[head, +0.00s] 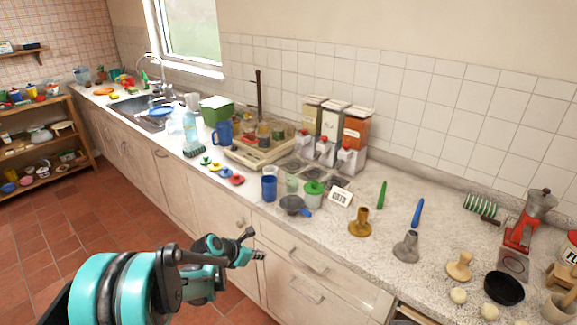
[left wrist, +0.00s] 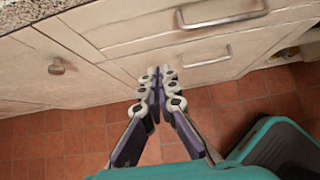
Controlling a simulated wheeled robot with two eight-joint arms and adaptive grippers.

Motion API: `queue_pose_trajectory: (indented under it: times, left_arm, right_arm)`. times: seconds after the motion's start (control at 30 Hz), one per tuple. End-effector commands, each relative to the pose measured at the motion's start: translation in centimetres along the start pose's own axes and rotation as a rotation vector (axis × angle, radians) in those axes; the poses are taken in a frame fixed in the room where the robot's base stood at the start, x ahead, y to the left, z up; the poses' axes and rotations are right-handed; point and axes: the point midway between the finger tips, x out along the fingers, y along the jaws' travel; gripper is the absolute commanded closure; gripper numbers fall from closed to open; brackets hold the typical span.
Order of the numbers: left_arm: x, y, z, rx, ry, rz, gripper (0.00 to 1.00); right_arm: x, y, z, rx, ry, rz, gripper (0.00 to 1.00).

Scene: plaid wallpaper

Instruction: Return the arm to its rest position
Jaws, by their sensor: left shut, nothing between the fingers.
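My left gripper (head: 258,256) is teal and dark grey and hangs in front of the cabinet fronts, below the counter's front edge. In the left wrist view its fingers (left wrist: 161,78) are together with nothing between them, pointing towards the drawers. It touches nothing that I can see. My left arm (head: 150,285) comes in from the lower left, over the tiled floor. My right gripper shows in neither view.
The counter (head: 330,222) carries cups, a small pan (head: 295,206), dispensers (head: 328,130) and a red grinder (head: 518,240). Drawer handles (head: 308,262) stick out close to the gripper. A wooden shelf (head: 75,110) stands at the left. The floor (head: 70,215) between is clear.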

Motion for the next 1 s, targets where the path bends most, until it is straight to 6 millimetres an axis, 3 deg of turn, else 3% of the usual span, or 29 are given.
queue_pose_trajectory:
  times: [0.17, 0.33, 0.47, 0.7, 0.9, 1.0]
  left_arm:
    - [-3.1, -1.4, 0.8, 0.214, 0.032, 0.021, 1.0]
    - [-9.4, -4.4, 1.0, 0.681, 0.115, 0.045, 1.0]
    - [-14.1, -7.0, 0.1, 1.069, 0.193, 0.046, 1.0]
    - [-21.5, -11.5, -3.9, 1.781, 0.354, -0.016, 1.0]
    - [-25.3, -14.2, -8.1, 2.287, 0.479, -0.12, 1.0]
    - [-26.2, -14.9, -9.6, 2.449, 0.522, -0.168, 1.0]
  right_arm:
    - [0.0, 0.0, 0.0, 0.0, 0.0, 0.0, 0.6]
    - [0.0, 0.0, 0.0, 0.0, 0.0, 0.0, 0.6]
    - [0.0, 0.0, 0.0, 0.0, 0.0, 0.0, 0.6]
    - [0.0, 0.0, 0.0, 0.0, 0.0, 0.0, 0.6]
    - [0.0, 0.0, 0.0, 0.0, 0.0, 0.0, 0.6]
    - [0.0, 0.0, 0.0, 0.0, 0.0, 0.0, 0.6]
